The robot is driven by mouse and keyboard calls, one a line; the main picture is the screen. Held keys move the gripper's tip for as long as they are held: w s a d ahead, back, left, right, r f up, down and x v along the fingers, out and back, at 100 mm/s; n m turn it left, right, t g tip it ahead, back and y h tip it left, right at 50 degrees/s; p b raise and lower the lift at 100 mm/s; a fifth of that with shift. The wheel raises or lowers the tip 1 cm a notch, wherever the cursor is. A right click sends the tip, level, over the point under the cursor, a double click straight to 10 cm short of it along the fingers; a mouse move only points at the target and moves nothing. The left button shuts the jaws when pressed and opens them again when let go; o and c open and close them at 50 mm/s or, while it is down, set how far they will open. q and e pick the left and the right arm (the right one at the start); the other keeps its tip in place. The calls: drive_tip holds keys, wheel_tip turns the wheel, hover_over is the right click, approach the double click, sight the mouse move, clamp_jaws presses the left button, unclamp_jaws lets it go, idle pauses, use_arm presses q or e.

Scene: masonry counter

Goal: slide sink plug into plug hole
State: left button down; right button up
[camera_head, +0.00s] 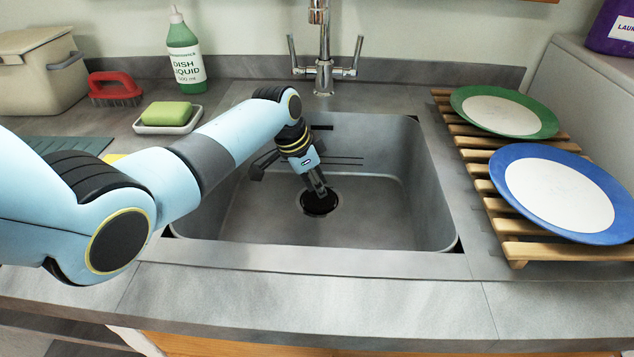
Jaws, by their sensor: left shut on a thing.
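My left gripper (318,187) reaches down into the grey sink basin (400,205), with its fingertips at the plug hole. It is shut on the sink plug (319,202), a dark round piece at the basin floor. The plug and the dark plug hole overlap in this view, so I cannot tell whether the plug is seated in the hole or just above it. The fingers hide part of the plug. My right gripper is not in view.
A tap (322,62) stands behind the basin. Dish liquid (185,56), a green sponge on a dish (167,118) and a red brush (114,90) are at the left. A wooden rack (515,250) holds a green plate (504,111) and a blue plate (560,192) at the right.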

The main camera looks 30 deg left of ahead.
use_arm(q)
drive_tip(key=shift+f+b, duration=0.3)
drive_tip(key=shift+f, duration=0.15)
drive_tip(key=c, duration=1.1)
unclamp_jaws()
drive_tip(key=shift+c, duration=0.2)
drive_tip(key=v, duration=1.2)
